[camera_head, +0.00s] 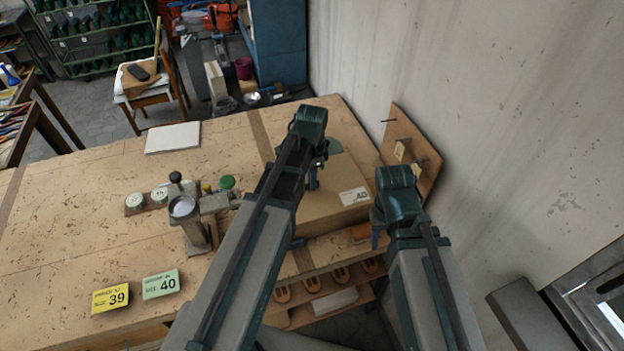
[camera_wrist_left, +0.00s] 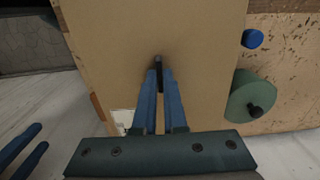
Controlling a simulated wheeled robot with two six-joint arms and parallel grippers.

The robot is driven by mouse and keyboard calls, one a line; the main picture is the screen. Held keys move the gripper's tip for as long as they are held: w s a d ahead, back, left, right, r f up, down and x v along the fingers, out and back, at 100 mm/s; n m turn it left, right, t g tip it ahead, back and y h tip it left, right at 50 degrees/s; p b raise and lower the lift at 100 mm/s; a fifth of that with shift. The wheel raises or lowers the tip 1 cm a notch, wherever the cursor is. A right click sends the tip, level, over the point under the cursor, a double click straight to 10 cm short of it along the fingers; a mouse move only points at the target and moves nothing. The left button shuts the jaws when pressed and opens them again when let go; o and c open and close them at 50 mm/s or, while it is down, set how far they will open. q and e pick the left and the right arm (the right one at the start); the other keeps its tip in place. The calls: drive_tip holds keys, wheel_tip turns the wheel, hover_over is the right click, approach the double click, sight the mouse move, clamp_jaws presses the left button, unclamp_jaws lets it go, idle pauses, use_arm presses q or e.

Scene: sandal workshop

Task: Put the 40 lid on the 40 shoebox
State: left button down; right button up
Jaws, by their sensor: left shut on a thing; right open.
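A brown cardboard lid (camera_head: 322,207) with a white label reading 40 lies flat at the right end of the workbench. It fills much of the left wrist view (camera_wrist_left: 205,45). My left gripper (camera_head: 313,184) points down over it, shut on a small dark piece at its surface (camera_wrist_left: 158,66). The 40 shoebox cannot be told apart from the lid; whether the lid sits fully on it is unclear. My right gripper (camera_head: 378,236) is open and empty just right of the lid, its fingers also at the lower left of the left wrist view (camera_wrist_left: 25,150).
A green size 40 card (camera_head: 160,284) and yellow size 39 card (camera_head: 110,297) lie on the bench (camera_head: 60,240). A metal press (camera_head: 192,222) stands left of my left arm. A leaning wooden board (camera_head: 415,150) and the wall are close on the right.

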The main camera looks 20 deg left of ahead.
use_arm(q)
drive_tip(key=c, duration=0.9)
unclamp_jaws()
drive_tip(key=shift+r, duration=0.1)
wheel_tip(320, 180, up, 14)
drive_tip(key=p, duration=1.4)
drive_tip(key=shift+f, duration=0.2)
drive_tip(key=shift+s+f, duration=0.1)
